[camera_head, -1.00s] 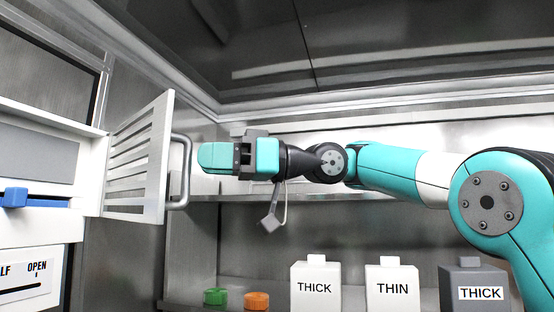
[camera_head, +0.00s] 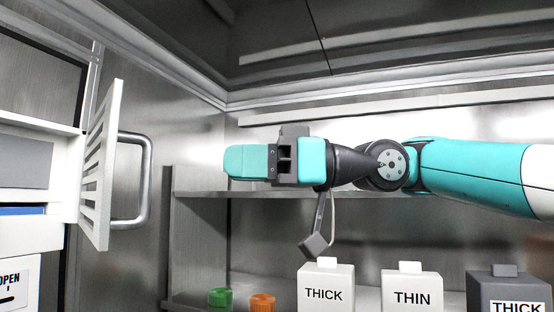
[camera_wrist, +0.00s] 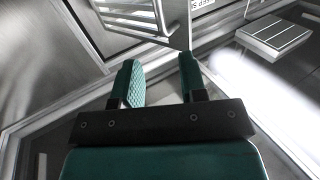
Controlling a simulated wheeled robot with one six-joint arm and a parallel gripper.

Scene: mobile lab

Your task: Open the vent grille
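The vent grille (camera_head: 99,165) is a white slatted panel at the left of the head view. It stands swung out from the white housing (camera_head: 30,240), seen nearly edge-on. Its grey bar handle (camera_head: 146,180) faces right, toward my gripper. My gripper (camera_head: 232,162) is level with the handle's upper part in the picture, with a clear gap between them. In the wrist view my gripper (camera_wrist: 160,78) has its two teal fingers apart with nothing between them. Pale slats and a bar (camera_wrist: 135,15) show beyond the fingers at the top; I cannot tell whether they are the grille.
A shelf (camera_head: 200,194) runs behind my arm. Below stand white THICK (camera_head: 325,290) and THIN (camera_head: 411,290) containers, a dark THICK container (camera_head: 505,285), and green (camera_head: 220,297) and orange (camera_head: 262,302) caps. A blue part (camera_head: 22,210) sits in the housing.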

